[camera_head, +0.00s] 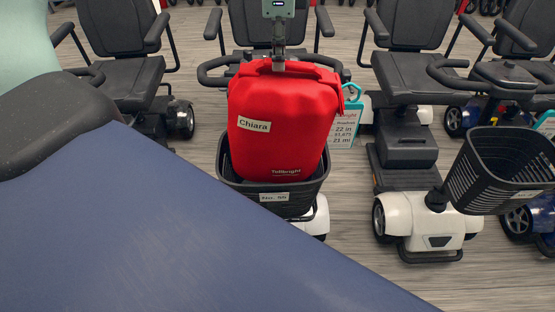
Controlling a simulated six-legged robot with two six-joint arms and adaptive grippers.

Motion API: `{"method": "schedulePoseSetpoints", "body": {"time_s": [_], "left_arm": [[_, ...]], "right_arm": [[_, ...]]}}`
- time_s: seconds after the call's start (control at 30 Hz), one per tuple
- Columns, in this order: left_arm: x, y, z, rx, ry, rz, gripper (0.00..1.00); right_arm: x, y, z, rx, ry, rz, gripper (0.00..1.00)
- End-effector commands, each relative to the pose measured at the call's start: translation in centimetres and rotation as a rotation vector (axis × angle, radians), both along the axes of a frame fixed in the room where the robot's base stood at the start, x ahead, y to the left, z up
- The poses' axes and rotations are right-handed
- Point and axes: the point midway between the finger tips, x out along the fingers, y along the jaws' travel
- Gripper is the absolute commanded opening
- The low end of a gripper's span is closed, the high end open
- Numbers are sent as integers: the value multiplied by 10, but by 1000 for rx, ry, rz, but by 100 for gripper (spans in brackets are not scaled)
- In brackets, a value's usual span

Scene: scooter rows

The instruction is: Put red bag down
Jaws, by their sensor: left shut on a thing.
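The red bag (275,128) is upright, with a "Chiara" tag and the word "Tollbright" on its front. My left gripper (279,63) comes down from the top of the picture and is shut on the bag's top handle. The bag's lower part is in the black front basket (272,200) of a scooter, with the basket's rim around it. The basket's front hides the bag's bottom, so I cannot tell whether it rests on the basket floor. A small numbered label is on the basket front. My right gripper is not in view.
Another scooter (430,215) with an empty black basket (500,172) stands to the right. A price sign (343,128) stands behind the bag. More scooters line the back. A large blue surface fills the lower left. Wooden floor shows between scooters.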

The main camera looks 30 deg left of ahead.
Motion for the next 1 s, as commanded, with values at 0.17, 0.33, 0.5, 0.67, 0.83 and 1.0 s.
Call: {"method": "schedulePoseSetpoints", "body": {"time_s": [0.17,0.33,0.5,0.67,0.83,1.0], "left_arm": [[-2,0,-31,-2,3,0,0],[-3,0,-70,-1,4,1,0],[-1,0,-107,0,2,1,0],[0,0,-132,-1,1,1,0],[2,0,-141,-1,-2,1,0],[2,0,-159,-1,1,0,0]], "right_arm": [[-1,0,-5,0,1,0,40],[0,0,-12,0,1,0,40],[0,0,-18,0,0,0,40],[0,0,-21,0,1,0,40],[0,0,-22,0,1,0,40],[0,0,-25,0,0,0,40]]}}
